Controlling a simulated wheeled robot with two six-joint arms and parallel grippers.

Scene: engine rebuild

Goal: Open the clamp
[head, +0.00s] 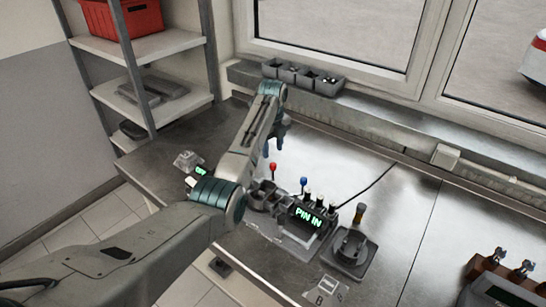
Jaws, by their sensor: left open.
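My left arm comes in from the left, and my left gripper (273,146) hangs over the metal bench, partly hidden behind my own arm. Its fingers point down and are apart, with nothing seen between them. Below and nearer the front is a grey fixture (300,246) with a red-knobbed lever (272,167), a blue-knobbed lever (303,182) and a lit green "PIN IN" display (308,216). I cannot tell which part is the clamp. My right gripper is out of view.
Several small grey bins (302,75) stand on the window ledge. A shelf (150,48) with a red crate (122,17) is at the back left. A brown block with upright parts (503,280) sits at the lower right. The bench's middle right is clear.

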